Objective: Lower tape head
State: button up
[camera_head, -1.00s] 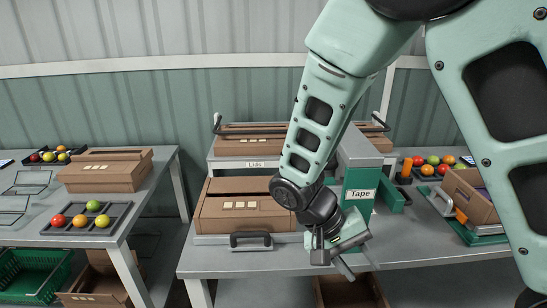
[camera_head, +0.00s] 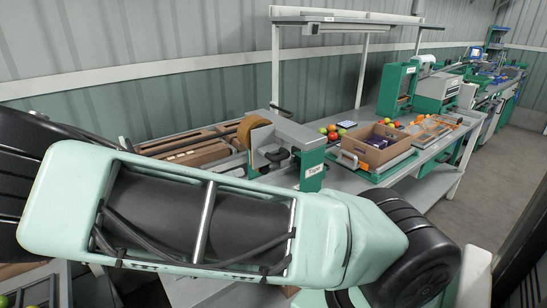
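The tape head (camera_head: 285,130) is a grey body on the bench, left of centre in the head view. A brown tape roll (camera_head: 252,128) sits at its left side, and a dark handle shows beneath it. A green part (camera_head: 312,160) with a "Tape" label is at its right front. My arm crosses the foreground and hides the near bench and the lower part of the tape station. A brown carton (camera_head: 190,150) lies to the left of the tape head, partly hidden by my arm. My gripper is out of view.
Right of the tape head, an open cardboard box (camera_head: 352,147) with purple contents stands on a green-and-grey device. Tomatoes (camera_head: 333,131) lie behind it. A post and overhead shelf (camera_head: 335,17) rise behind the bench. Green and grey machines (camera_head: 397,88) stand farther back; open floor shows at right.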

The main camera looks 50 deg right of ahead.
aim_at(278, 156)
jog(key=p+x, duration=0.3)
jog(key=x, duration=1.1)
jog(key=shift+s+d+p, duration=0.25)
jog(key=shift+d+p, duration=0.05)
jog(key=shift+p, duration=0.1)
jog(key=shift+x, duration=0.85)
jog(key=shift+f, duration=0.1)
grip_shut()
jog(key=shift+f, duration=0.1)
